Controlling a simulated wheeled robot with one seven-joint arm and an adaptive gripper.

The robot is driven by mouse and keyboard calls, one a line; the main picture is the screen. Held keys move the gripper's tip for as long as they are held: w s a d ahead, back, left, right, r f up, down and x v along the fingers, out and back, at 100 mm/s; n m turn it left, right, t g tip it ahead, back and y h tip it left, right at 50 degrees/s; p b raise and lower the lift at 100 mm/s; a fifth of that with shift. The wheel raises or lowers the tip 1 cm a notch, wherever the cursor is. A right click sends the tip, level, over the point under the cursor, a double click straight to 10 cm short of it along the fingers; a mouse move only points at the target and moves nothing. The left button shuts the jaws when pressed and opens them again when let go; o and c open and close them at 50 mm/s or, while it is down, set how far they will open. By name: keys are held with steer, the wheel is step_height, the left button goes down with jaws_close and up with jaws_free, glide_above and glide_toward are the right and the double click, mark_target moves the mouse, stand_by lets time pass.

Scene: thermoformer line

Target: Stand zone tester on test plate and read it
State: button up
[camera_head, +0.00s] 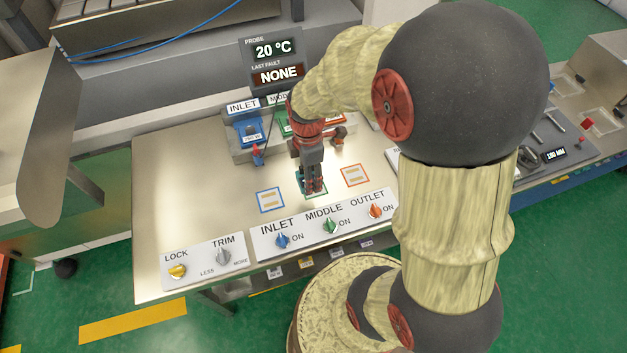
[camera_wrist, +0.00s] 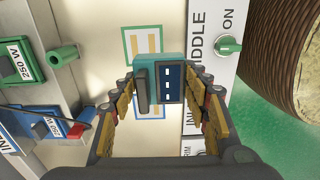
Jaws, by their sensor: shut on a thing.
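The zone tester (camera_wrist: 171,82) is a teal block with a dark blue screen showing short white dashes in the wrist view. My gripper (camera_head: 313,188) is shut on it, with a finger on each side; it also shows in the wrist view (camera_wrist: 163,108). In the head view the fingertips are over the green-framed middle plate (camera_head: 324,193), largely hiding it. In the wrist view the green-framed plate (camera_wrist: 142,42) shows beyond the tester. The blue-framed plate (camera_head: 270,200) is to the left and the orange-framed plate (camera_head: 355,175) to the right. I cannot tell whether the tester touches a plate.
A display (camera_head: 274,62) reads PROBE 20 °C and LAST FAULT NONE. Blue (camera_head: 250,132), green and orange heater blocks stand behind my gripper. INLET, MIDDLE and OUTLET knobs (camera_head: 330,226) line the front edge, with LOCK and TRIM knobs (camera_head: 223,256) at left. The table's left side is clear.

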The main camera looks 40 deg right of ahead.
mark_target(313, 175)
steer(key=d+f, duration=0.1)
steer(key=w+f, duration=0.1)
steer(key=f, duration=0.1)
steer(key=w+d+f, duration=0.1)
steer(key=shift+d+f, duration=0.2)
steer(key=shift+d, duration=0.15)
steer(key=shift+w+d+f+b, duration=0.1)
steer(key=shift+f+b, duration=0.15)
steer(key=shift+f, duration=0.65)
steer(key=shift+w+d+f+b, duration=0.1)
steer(key=shift+f+b, duration=0.15)
steer(key=shift+f, duration=0.65)
steer(key=shift+f, duration=0.2)
steer(key=o, duration=1.3)
steer(key=shift+o, duration=0.5)
steer(key=shift+r, duration=0.1)
